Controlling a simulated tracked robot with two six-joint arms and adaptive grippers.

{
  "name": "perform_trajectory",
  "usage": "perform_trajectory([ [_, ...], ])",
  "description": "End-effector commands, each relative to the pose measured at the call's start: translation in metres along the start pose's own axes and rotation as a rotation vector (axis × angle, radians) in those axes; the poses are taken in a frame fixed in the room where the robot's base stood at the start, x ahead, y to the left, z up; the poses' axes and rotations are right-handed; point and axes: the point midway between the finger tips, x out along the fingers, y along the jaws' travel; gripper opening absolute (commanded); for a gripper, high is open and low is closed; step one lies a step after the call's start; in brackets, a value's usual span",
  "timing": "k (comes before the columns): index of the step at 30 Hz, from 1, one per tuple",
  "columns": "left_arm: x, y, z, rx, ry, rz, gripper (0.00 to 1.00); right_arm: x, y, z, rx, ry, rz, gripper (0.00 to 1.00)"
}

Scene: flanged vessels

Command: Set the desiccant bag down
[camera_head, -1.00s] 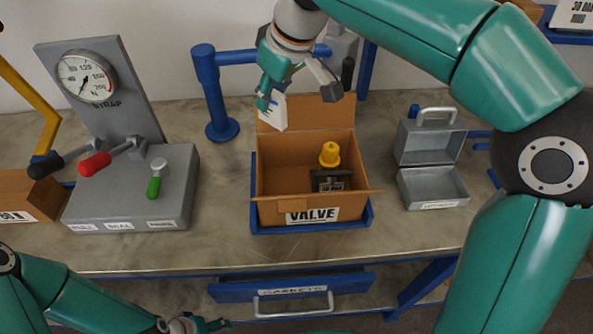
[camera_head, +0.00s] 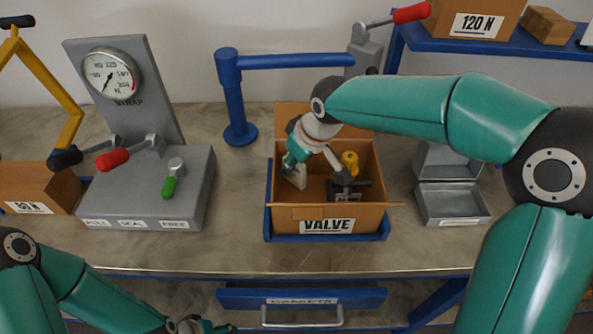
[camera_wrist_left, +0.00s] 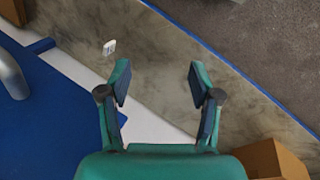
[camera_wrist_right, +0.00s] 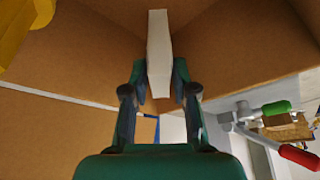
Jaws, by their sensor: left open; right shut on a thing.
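The white desiccant bag (camera_head: 298,177) is held upright by my right gripper (camera_head: 301,165), down inside the left part of the open cardboard box marked VALVE (camera_head: 285,213). The right wrist view shows the bag (camera_wrist_right: 159,48) edge-on between both fingers (camera_wrist_right: 159,85), near the brown cardboard walls. Whether its lower edge touches the box floor I cannot tell. The valve, with a yellow cap (camera_head: 350,160) and dark body (camera_head: 349,189), is in the box to the right of the bag. My left gripper (camera_wrist_left: 160,80) is open and empty, low at the front left in the head view.
The box sits in a blue tray (camera_head: 385,232). A grey strapping machine (camera_head: 145,190) with levers and gauge stands left, and an open grey metal box (camera_head: 450,203) right. A blue post with a rail (camera_head: 236,100) stands behind. Bench surface is clear between machine and tray.

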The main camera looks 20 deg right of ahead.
Motion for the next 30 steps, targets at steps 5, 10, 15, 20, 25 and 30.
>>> perform_trajectory([
  [5, 0.001, 0.0, 0.0, 0.0, 0.0, 0.0, 0.63, 0.025, 0.0, 0.011, 0.0, -0.004, -0.001, 0.0],
  [10, 0.0, 0.0, 0.0, 0.0, 0.0, 0.0, 0.63, 0.031, -0.001, 0.013, -0.001, -0.001, -0.001, 0.0],
  [15, 0.001, 0.0, 0.0, 0.0, 0.0, 0.0, 0.63, 0.031, -0.001, 0.012, -0.001, -0.001, -0.001, 0.0],
  [20, 0.002, -0.001, 0.0, 0.0, 0.0, 0.0, 0.63, 0.031, -0.001, 0.013, -0.001, -0.001, -0.001, 0.38],
  [25, 0.002, -0.001, 0.0, 0.0, 0.0, 0.0, 0.63, 0.031, -0.001, 0.013, -0.001, -0.001, -0.001, 0.38],
  [30, -0.001, 0.0, 0.0, 0.0, 0.0, 0.0, 0.63, 0.029, -0.001, 0.012, -0.001, -0.001, -0.001, 0.38],
])
